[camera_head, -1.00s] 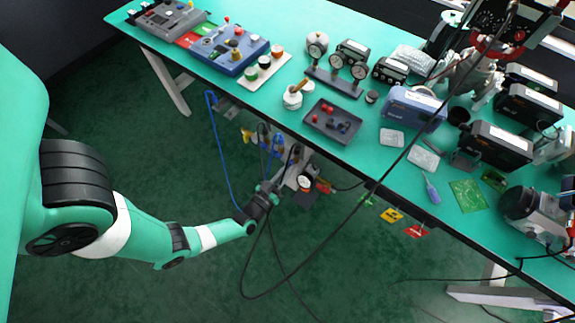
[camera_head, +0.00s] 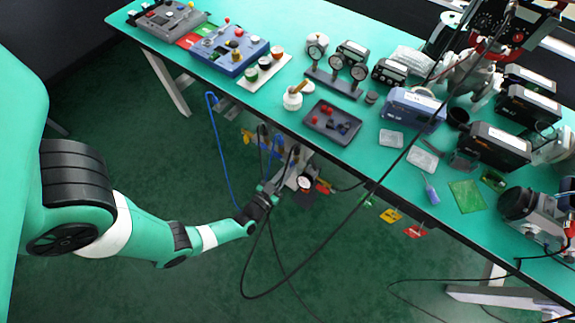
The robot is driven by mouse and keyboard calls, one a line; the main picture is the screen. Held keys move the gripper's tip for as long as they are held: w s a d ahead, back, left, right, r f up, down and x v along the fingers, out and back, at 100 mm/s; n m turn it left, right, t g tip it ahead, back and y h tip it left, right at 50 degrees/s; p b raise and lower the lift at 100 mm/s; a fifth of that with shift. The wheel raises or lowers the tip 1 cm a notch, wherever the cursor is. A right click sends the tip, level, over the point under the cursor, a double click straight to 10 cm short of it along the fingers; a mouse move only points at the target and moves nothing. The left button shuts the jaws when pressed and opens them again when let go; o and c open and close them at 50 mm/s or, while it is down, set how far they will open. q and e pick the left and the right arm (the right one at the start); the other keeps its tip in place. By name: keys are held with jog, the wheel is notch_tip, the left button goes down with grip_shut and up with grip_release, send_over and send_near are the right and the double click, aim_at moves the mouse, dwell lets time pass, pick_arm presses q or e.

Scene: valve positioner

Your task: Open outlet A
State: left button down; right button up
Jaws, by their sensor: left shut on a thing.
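My left gripper (camera_head: 270,190) reaches in from the left, below the bench's front edge, at a cluster of fittings. A grey metal assembly with a round dial gauge (camera_head: 304,182) is just right of the gripper. Small yellow and blue parts (camera_head: 265,140), likely valve handles, hang up and left of it. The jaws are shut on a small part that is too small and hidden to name. Which fitting is outlet A cannot be told. My right gripper is not in view.
The green bench (camera_head: 290,60) holds gauges, a dark parts tray (camera_head: 333,121) and several devices. A blue hose (camera_head: 221,150) hangs left of the gripper, and dark cables loop below it. Yellow and red tags (camera_head: 403,224) hang along the edge. Open floor lies beneath.

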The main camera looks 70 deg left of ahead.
pick_arm(q)
jog(key=c, duration=0.9)
grip_release()
jog(key=shift+p+v, duration=1.25)
jog(key=shift+v, duration=4.6)
